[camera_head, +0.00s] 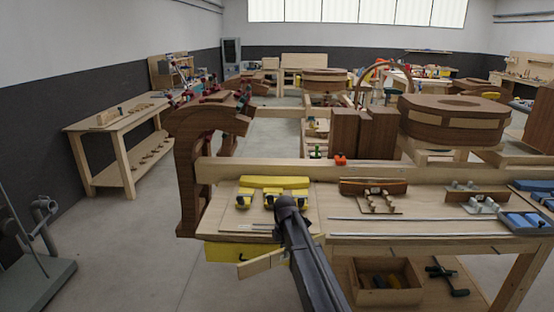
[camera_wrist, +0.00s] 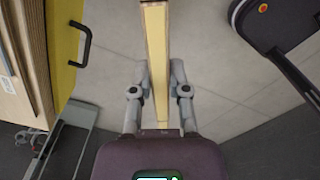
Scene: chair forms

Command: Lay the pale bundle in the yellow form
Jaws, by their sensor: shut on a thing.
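The pale bundle (camera_wrist: 155,45) is a long, straight strip of light wood. In the wrist view it runs up from between the two grey fingers of my gripper (camera_wrist: 158,85), which are shut on it. In the head view the bundle (camera_head: 262,263) sticks out left of my dark arm, below the bench's front edge. My gripper is hidden there. The yellow form (camera_head: 274,182) lies on the bench top at the left, with yellow blocks and dark clamps on its near side. The bundle is apart from it, nearer and lower.
The wooden bench (camera_head: 350,212) carries a brown form (camera_head: 373,187), metal rods and blue parts (camera_head: 524,222). A yellow drawer front (camera_wrist: 65,30) with a black handle is left of the bundle. A crate (camera_head: 386,284) sits on the lower shelf. The floor at left has free room.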

